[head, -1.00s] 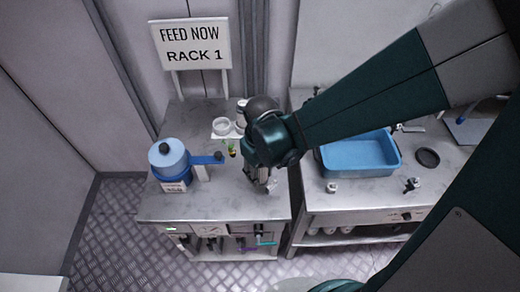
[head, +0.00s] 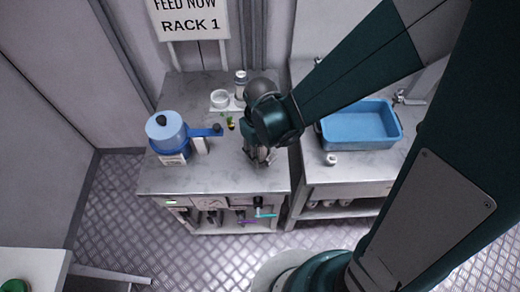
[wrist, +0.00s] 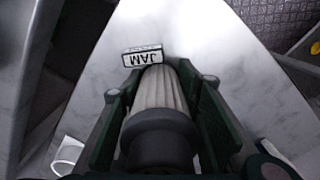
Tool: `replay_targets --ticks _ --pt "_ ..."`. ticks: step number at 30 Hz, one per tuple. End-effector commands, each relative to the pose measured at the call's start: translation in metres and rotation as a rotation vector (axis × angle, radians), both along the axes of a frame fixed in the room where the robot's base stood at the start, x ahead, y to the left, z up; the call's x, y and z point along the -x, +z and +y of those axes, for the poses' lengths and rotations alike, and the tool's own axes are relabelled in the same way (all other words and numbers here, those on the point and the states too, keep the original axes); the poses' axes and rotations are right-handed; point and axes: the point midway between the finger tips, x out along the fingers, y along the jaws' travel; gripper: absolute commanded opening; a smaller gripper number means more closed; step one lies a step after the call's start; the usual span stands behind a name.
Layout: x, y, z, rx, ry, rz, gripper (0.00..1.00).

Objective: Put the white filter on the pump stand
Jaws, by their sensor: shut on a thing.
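My gripper (head: 257,157) is low over the right part of the metal table, near its front edge. In the wrist view my gripper (wrist: 162,84) is shut on the white filter (wrist: 160,92), a ribbed pale cylinder with a dark grey cap on the near end. The filter is mostly hidden behind the fingers in the head view. I cannot clearly identify the pump stand.
A blue container with a lever (head: 166,132) stands at the table's left. A white holder with a cup (head: 220,98) and a white cylinder (head: 240,84) are behind my gripper. A blue basin (head: 358,128) is on the right bench. The table's front middle is clear.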

Motion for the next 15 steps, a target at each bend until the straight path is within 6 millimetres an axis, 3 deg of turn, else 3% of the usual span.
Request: replay_targets --ticks 9,10,12,15 --pt "-0.0001 -0.0041 0.0001 0.0 0.0 0.0 0.2" --pt "-0.0001 -0.0032 0.0001 0.0 0.0 0.0 0.37" --pt "-0.0001 -0.0028 0.0001 0.0 0.0 0.0 0.46" --pt "-0.0001 -0.0027 0.0001 0.0 0.0 0.0 0.48"
